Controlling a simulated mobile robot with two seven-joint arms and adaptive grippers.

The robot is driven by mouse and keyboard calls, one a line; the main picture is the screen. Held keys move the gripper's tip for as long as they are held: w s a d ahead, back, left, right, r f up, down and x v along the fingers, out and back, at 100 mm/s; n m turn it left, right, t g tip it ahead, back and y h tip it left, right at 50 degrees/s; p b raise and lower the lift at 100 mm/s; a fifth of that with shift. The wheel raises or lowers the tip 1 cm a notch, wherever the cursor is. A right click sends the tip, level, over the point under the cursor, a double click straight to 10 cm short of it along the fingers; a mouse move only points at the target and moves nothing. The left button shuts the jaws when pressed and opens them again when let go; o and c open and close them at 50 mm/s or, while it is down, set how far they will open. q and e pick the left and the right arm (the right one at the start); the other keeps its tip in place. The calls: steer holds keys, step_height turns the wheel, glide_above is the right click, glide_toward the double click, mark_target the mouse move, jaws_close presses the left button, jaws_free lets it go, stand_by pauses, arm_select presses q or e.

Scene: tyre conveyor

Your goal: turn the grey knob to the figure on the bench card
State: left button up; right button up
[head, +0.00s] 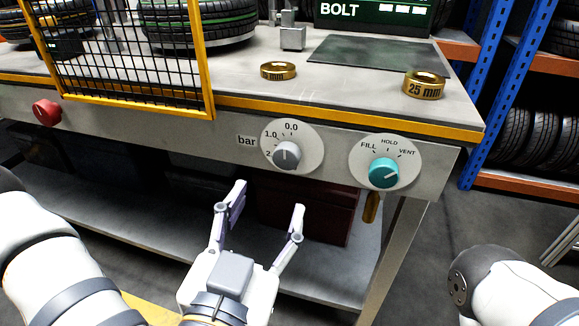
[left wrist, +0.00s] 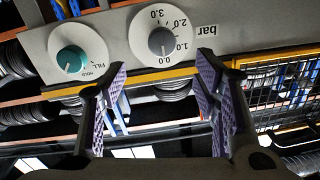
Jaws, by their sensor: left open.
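The grey knob (head: 287,154) sits on a round white dial marked in bar on the bench's front panel. Its white mark appears to point at 0.0. It also shows in the left wrist view (left wrist: 161,42), upside down, with figures 0.0 to 3.0 around it. My left gripper (head: 268,198) is open and empty, below and in front of the knob, apart from it. In the left wrist view the knob lies beyond the gap between the fingers (left wrist: 162,64). I cannot make out a bench card with a figure. My right gripper is not in view.
A teal knob (head: 384,173) marked FILL, HOLD, VENT is right of the grey knob. A red button (head: 46,112) and a yellow-framed mesh guard (head: 135,105) are to the left. Brass rings (head: 278,71) (head: 424,86) and a dark mat (head: 375,52) lie on the bench.

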mark_target(285, 161)
arm_select(q)
steer(key=b+x, duration=0.4)
steer(key=x, duration=0.7)
steer(key=shift+a, duration=0.1)
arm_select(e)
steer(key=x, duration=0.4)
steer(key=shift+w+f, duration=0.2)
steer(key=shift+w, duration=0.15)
arm_select(q)
steer(key=c, duration=1.1)
